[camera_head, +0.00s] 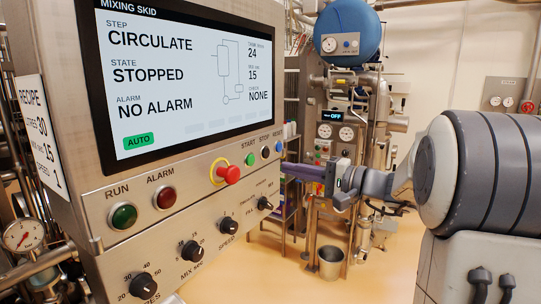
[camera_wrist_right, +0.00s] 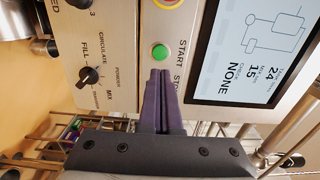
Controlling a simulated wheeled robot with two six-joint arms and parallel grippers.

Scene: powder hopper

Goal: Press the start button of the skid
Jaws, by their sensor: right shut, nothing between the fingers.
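The mixing skid's panel stands at the left in the head view. Its green start button (camera_head: 250,159) is on the panel, left of the black stop button (camera_head: 265,152) and the blue reset button (camera_head: 279,146). My right gripper (camera_head: 287,170) is shut and empty, its purple fingers pointing left at the panel's right edge. In the wrist view the green start button (camera_wrist_right: 159,51) shows just beyond the fingertips (camera_wrist_right: 160,73), which cover the spot beside the STOP label. I cannot tell whether the fingertips touch the panel. My left gripper is not in view.
The screen (camera_head: 190,75) reads CIRCULATE, STOPPED, NO ALARM and AUTO. A red emergency knob (camera_head: 229,174) with a yellow ring sticks out left of the start button. Dark selector knobs (camera_head: 192,250) sit below. A metal bucket (camera_head: 331,263) stands on the floor behind.

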